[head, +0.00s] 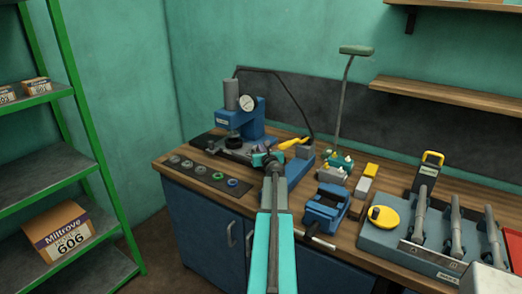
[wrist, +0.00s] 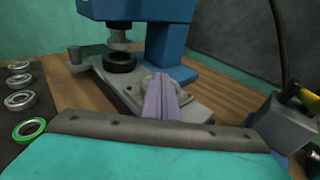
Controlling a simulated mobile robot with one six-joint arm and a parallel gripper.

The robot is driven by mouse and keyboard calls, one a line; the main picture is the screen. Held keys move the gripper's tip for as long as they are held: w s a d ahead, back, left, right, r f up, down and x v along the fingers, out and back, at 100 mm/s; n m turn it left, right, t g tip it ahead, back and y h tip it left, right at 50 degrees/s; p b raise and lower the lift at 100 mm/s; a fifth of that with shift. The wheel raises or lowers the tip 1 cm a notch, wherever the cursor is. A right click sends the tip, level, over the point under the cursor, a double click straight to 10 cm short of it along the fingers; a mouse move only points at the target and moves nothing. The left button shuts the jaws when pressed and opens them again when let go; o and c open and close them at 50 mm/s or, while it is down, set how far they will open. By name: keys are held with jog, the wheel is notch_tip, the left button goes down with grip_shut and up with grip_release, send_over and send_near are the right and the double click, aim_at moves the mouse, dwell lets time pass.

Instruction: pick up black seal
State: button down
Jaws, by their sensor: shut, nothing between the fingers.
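A black ring that looks like the seal (wrist: 119,60) lies on the grey plate of the blue press, below the press ram, in the wrist view. In the head view the spot under the ram is dark and small, and I cannot make out the ring clearly. My gripper (wrist: 160,80) has its purple fingers shut with nothing between them. It also shows in the head view (head: 261,158), in front of and to the right of the press. In the wrist view the fingertips appear below and right of the ring, apart from it.
The blue press (head: 251,119) with its dial stands behind. A dark mat (head: 208,180) with several rings, one green-rimmed, lies at left. A blue vise (head: 325,207) and a grey tray (head: 377,239) with metal parts are at right. A green shelf rack (head: 80,120) stands far left.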

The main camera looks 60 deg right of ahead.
jog(key=shift+r, duration=0.15)
jog(key=shift+r+p, duration=0.15)
jog(key=shift+p, duration=0.2)
jog(key=f+b+v, duration=0.2)
jog(key=v, duration=1)
jog(key=shift+a, duration=0.15)
dwell(0.3)
